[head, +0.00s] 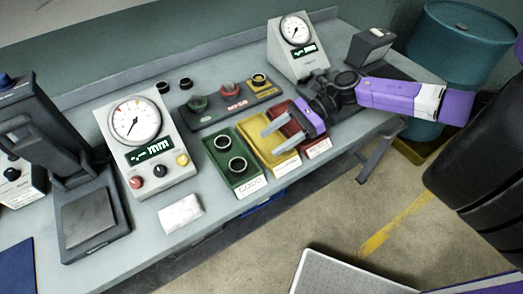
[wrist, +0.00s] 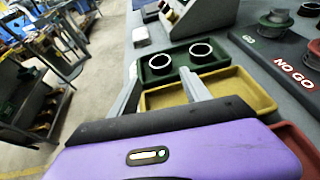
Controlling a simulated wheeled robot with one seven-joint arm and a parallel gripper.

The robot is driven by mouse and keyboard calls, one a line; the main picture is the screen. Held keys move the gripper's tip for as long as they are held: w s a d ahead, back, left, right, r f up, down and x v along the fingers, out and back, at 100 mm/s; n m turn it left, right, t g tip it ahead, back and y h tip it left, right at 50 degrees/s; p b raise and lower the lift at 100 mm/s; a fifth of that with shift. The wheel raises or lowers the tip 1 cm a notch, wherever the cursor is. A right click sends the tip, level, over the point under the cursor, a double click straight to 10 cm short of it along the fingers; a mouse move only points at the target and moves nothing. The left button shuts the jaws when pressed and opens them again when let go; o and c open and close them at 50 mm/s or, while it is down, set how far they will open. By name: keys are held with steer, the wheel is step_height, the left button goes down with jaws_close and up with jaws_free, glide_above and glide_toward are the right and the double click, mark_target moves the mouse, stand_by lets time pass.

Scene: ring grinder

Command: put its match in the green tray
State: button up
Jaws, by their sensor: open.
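The green tray (head: 238,181) stands at the bench front, labelled "GOOD". Two dark-walled rings with pale rims lie in it, one farther back (head: 222,142) and one nearer the front (head: 237,165); both also show in the wrist view (wrist: 160,64) (wrist: 201,52). Two similar rings stand on the bench behind, a left one (head: 163,87) and a right one (head: 185,84). My gripper (head: 265,143) is open and empty, its fingers above the yellow tray (head: 285,165) and pointing toward the green tray. In the wrist view, nothing is between the fingers (wrist: 160,85).
A red tray (head: 318,143) is right of the yellow one. Behind the trays is a dark gauge board (head: 215,107) with green, red and yellow pieces. A dial gauge box (head: 137,125) stands left, another (head: 296,50) behind. A white block (head: 180,213) lies near the front edge.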

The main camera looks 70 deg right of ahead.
steer(key=shift+s+d+r, duration=0.1)
steer(key=shift+s+d, duration=0.15)
steer(key=shift+s+a+m, duration=0.1)
steer(key=shift+s+m, duration=0.2)
steer(key=s+a+m+t+h, duration=0.25)
steer(key=s+a+m, duration=0.25)
steer(key=a+m, duration=0.5)
steer(key=s+a+m+t+h, duration=0.2)
steer(key=s+a+m+t, duration=0.25)
steer(key=m, duration=0.95)
steer(key=a+r+m+h, duration=0.2)
steer(key=a+m, duration=0.4)
steer(key=m, duration=0.4)
steer(key=s+a+r+m+g+h, duration=0.1)
steer(key=a+r+m+h, duration=0.2)
steer(key=a+m, duration=0.3)
steer(key=m+h, duration=0.1)
steer(key=m, duration=0.4)
steer(key=shift+a+m, duration=0.15)
steer(key=shift+m, duration=0.15)
steer(key=shift+s, duration=0.1)
